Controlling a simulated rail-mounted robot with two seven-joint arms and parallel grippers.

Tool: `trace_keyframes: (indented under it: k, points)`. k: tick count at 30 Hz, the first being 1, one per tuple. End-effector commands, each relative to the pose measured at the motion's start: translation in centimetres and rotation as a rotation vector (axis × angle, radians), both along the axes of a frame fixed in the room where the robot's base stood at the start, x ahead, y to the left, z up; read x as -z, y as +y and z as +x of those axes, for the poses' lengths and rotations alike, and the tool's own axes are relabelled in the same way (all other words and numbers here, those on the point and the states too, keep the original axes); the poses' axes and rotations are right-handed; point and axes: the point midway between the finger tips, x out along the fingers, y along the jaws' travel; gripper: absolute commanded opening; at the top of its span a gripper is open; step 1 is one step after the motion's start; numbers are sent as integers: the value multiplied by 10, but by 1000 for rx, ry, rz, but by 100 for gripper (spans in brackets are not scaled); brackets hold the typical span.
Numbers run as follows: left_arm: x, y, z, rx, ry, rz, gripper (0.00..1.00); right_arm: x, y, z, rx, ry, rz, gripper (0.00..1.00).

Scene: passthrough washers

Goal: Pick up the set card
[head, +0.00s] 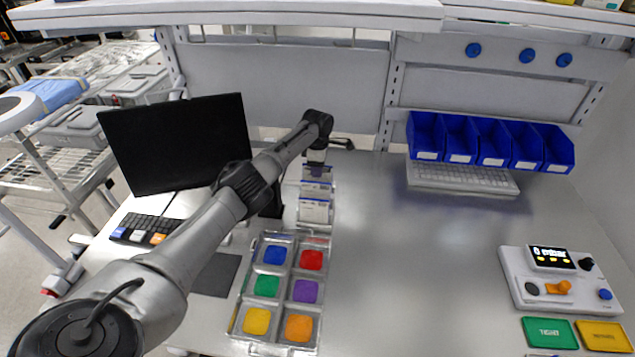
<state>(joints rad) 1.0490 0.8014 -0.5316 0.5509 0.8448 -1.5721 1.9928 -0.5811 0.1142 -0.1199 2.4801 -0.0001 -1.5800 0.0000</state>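A small rack (315,213) with several upright white cards stands on the bench just left of the middle. The cards have blue or dark top edges and print too small to read, so I cannot tell which one is the set card. My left arm reaches in from the lower left, and its gripper (317,160) points down at the far end of the rack, over or at the rearmost card (317,173). The fingertips are small and partly merge with the cards, so I cannot tell whether they hold one. My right gripper is not in view.
A tray (286,236) with several coloured squares lies in front of the rack. A monitor (178,143) and keyboard (147,229) stand at left. Blue bins (490,142) stand at the back right, a control box (560,279) at right. The bench middle is clear.

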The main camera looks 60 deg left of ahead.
Motion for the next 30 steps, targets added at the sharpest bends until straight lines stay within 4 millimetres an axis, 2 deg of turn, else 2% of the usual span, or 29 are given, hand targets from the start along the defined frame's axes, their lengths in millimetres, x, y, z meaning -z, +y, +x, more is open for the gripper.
trace_keyframes:
  k: [5, 17, 27, 30]
  points:
    - [0, 0, 0, 0, 0, 0, 37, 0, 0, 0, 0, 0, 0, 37]
    - [0, 0, 0, 0, 0, 0, 0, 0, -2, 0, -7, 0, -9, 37]
    - [-1, 0, 0, 0, -1, 1, 0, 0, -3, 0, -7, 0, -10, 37]
    - [-6, 0, 0, 1, -2, 1, 0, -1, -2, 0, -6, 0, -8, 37]
